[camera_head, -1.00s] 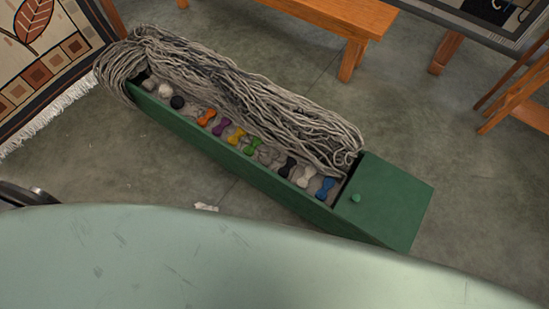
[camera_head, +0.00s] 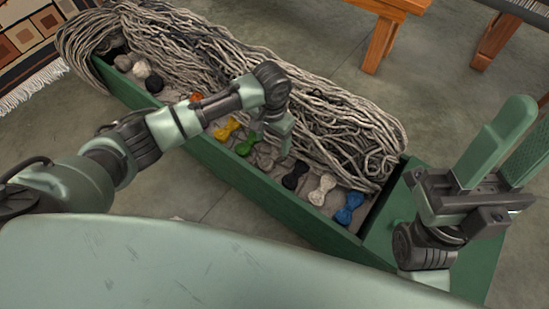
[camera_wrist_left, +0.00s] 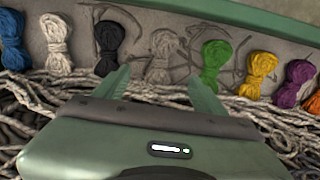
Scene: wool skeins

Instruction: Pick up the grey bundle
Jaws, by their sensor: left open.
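The grey bundle (camera_wrist_left: 163,58), a tied grey-beige skein, lies in the row inside the green box, between the black and green bundles.
The green bundle (camera_wrist_left: 215,62) and black bundle (camera_wrist_left: 110,45) flank the grey one closely. Thick grey yarn (camera_head: 340,125) drapes along the box's far side. The green box (camera_head: 215,163) has a solid lidded end at right. A wooden bench (camera_head: 385,35) stands behind.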

